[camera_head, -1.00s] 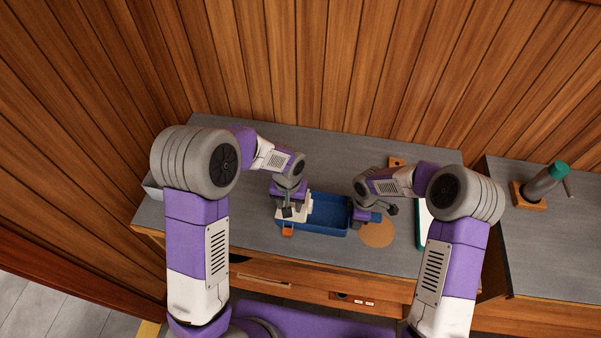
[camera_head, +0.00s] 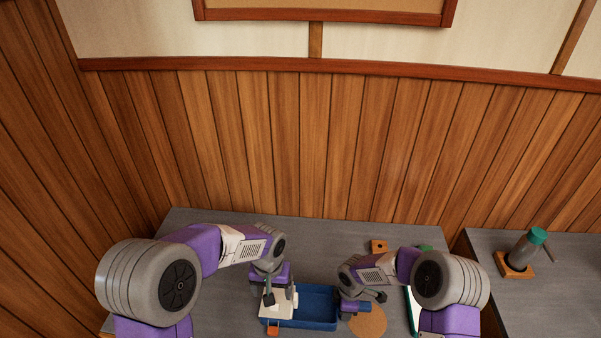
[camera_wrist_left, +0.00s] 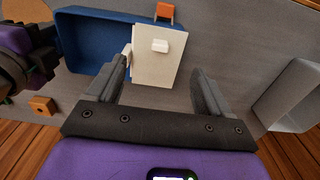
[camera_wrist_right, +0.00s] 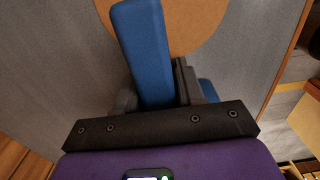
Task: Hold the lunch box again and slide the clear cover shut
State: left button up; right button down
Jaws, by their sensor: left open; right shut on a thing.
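The lunch box is an open blue tray (camera_head: 318,306) on the grey counter; it also shows in the left wrist view (camera_wrist_left: 88,38). A cream panel with a white knob (camera_wrist_left: 160,46), which looks like the cover, lies over its left end, leaving the rest of the box uncovered. My left gripper (camera_wrist_left: 162,70) is open above the panel, its fingers spread to either side; whether one touches it I cannot tell. My right gripper (camera_wrist_right: 157,85) is shut on the blue handle (camera_wrist_right: 145,45) at the box's right end.
An orange piece (camera_head: 273,329) sits at the box's front left. A round cork mat (camera_head: 369,321) lies right of the box. A small wooden block (camera_head: 378,246) stands behind. A green-capped bottle (camera_head: 527,248) stands on the right counter. A wooden wall closes the back.

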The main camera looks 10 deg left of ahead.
pick_arm(q)
jog(key=o, duration=0.3)
pick_arm(e)
jog(key=c, duration=0.6)
grip_release()
